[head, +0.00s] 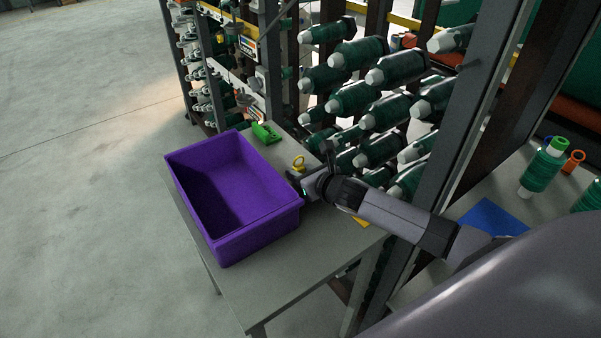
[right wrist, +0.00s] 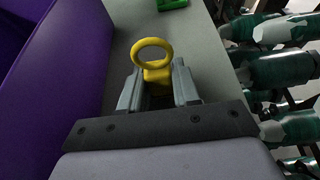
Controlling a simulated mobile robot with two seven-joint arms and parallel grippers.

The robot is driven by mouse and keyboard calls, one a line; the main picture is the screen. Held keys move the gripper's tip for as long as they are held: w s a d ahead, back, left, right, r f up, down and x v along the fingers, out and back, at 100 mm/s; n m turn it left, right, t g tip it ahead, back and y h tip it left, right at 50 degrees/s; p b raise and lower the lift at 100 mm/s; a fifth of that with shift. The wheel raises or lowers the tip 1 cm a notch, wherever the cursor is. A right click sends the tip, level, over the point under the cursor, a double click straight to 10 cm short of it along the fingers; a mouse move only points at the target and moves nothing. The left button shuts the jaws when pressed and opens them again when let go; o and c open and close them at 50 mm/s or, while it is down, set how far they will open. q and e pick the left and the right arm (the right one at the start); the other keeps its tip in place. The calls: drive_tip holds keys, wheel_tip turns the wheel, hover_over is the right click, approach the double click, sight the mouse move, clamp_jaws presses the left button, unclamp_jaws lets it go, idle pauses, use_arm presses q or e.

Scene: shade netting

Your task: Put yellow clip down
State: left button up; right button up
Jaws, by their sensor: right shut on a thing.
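The yellow clip (right wrist: 153,56) has a ring at its far end, and its body sits between the fingers of my right gripper (right wrist: 157,88) in the right wrist view. The gripper is shut on it, over the grey table. In the head view the clip (head: 298,163) shows just beyond my right gripper (head: 296,178), to the right of the purple bin. I cannot tell whether the clip touches the table top. My left gripper is not in view.
An empty purple bin (head: 262,228) fills much of the grey table (head: 285,290). A green clip (head: 265,133) lies at the table's far end. A rack of green spools (head: 385,112) stands close along the right side. A yellow piece (head: 361,222) lies near my right arm.

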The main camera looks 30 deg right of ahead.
drive_tip(key=o, duration=1)
drive_tip(key=shift+f, duration=0.1)
drive_tip(key=shift+r, duration=0.25)
drive_tip(key=shift+s, duration=0.3)
drive_tip(key=p+v, duration=0.1)
drive_tip(key=v, duration=1)
drive_tip(key=shift+s+r, duration=0.1)
drive_tip(key=shift+s, duration=0.05)
